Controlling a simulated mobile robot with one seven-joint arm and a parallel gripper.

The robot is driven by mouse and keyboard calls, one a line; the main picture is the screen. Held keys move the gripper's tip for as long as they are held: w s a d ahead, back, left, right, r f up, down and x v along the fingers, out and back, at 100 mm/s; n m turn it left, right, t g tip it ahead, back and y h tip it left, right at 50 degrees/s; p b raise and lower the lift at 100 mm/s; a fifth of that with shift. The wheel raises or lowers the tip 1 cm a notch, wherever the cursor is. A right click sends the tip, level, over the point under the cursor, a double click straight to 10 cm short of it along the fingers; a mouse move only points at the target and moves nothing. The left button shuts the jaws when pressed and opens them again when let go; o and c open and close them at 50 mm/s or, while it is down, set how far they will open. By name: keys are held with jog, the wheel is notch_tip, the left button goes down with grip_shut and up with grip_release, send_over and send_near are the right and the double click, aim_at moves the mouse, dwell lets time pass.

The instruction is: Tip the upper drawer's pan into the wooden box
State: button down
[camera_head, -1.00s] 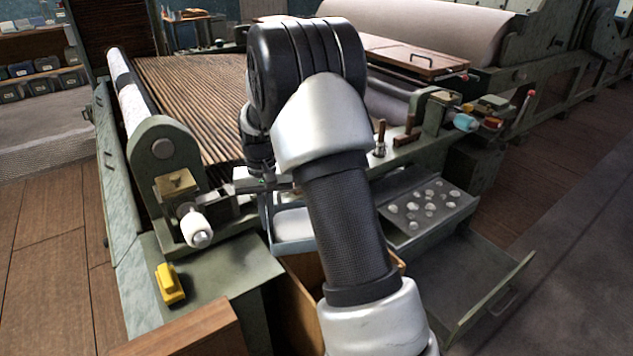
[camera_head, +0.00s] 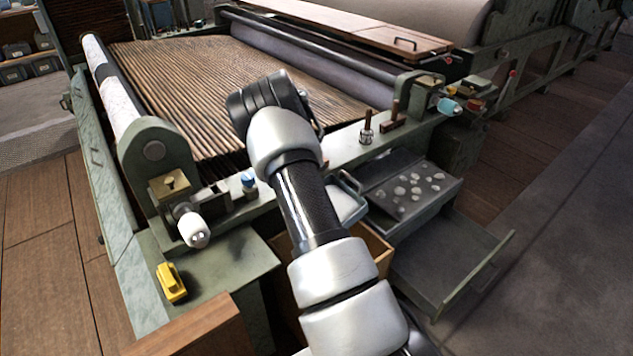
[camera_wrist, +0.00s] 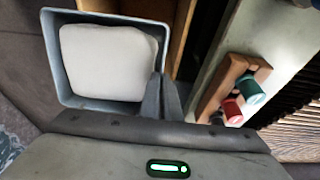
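A pale blue-grey pan (camera_wrist: 62,99) holds a smooth white mass (camera_wrist: 108,62) in the wrist view. In the head view the pan (camera_head: 349,201) shows just right of my arm, with the rest hidden behind it. My gripper (camera_wrist: 160,98) has its fingers together at the pan's right wall in the wrist view and appears to pinch its rim. The arm hides the gripper in the head view. The wooden box (camera_head: 378,252) is open below the pan and partly behind my arm. Part of a wooden wall (camera_wrist: 180,35), likely the box, shows beyond the pan.
A grey tray of white pebbles (camera_head: 390,205) stands right of the pan, above an open, empty lower drawer (camera_head: 440,285). A machine rail with wooden-handled tools (camera_head: 367,130) runs behind. A yellow block (camera_head: 171,284) sits on the left ledge. Red and green spools (camera_wrist: 243,97) are close right of the gripper.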

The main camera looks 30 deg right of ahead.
jog(key=shift+a+f+h+b, duration=0.4)
jog(key=shift+a+f+h, duration=0.05)
jog(key=shift+h, duration=0.65)
jog(key=shift+s+a+f+t+h+b, duration=0.1)
jog(key=shift+a+f+t+h+b, duration=0.2)
jog(key=shift+f+h+b, duration=0.45)
jog(key=shift+r+h+b, duration=0.25)
jog(key=shift+h+b, duration=0.2)
jog(key=shift+h, duration=0.2)
jog(key=h+b, duration=0.1)
jog(key=b, duration=0.2)
jog(key=h+b, duration=0.1)
jog(key=b, duration=0.2)
jog(key=f+h+b, duration=0.1)
jog(key=h+b, duration=0.1)
jog(key=b, duration=0.1)
jog(key=shift+a+t, duration=0.4)
jog(key=shift+s+a+h+b, duration=0.1)
jog(key=shift+a+h+b, duration=0.05)
jog(key=shift+h+b, duration=0.4)
jog(key=shift+a+r+h, duration=0.1)
jog(key=shift+r+h, duration=0.05)
jog(key=shift+h, duration=0.3)
